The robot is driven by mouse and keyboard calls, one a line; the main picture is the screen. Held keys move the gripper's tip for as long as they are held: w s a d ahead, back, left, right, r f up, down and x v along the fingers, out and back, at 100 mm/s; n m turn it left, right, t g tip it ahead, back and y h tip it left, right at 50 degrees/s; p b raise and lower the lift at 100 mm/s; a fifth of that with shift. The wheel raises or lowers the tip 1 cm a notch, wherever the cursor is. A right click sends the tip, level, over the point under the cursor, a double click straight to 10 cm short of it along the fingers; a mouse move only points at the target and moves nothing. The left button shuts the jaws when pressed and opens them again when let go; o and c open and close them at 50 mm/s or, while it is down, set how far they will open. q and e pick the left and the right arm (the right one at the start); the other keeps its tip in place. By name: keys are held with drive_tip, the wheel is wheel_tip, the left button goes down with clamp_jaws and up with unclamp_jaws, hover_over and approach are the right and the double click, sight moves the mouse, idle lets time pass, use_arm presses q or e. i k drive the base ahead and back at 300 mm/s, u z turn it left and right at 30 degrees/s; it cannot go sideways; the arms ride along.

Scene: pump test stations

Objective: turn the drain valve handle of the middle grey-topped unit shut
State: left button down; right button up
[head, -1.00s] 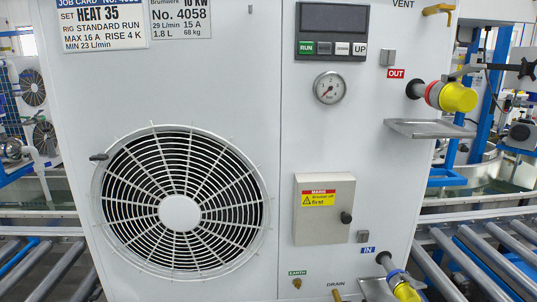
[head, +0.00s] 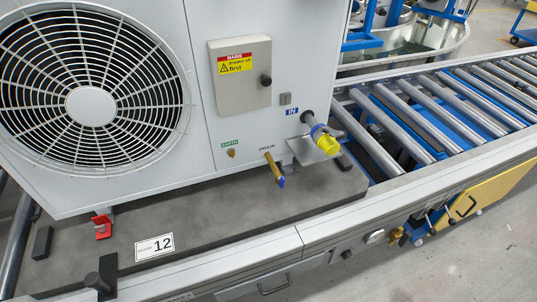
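The unit (head: 200,130) is a light grey cabinet with a large round fan grille on its left. Its drain valve (head: 274,168) is a small brass fitting low on the front, beside the DRAIN label. A blue-tipped handle (head: 281,182) hangs at its lower end, pointing down and slightly right. Its exact turn is hard to tell at this size. The unit's top is out of the picture, so its colour does not show. Neither of my grippers is in the head view.
The IN port with a yellow cap (head: 326,142) sticks out just right of the drain, over a small metal tray (head: 312,151). The unit stands on a dark board (head: 215,215) marked 12. A roller conveyor (head: 430,110) runs off right.

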sight(281, 180)
drive_tip(key=k, duration=1.3)
drive_tip(key=u, duration=0.65)
drive_tip(key=i, duration=1.35)
drive_tip(key=z, duration=0.55)
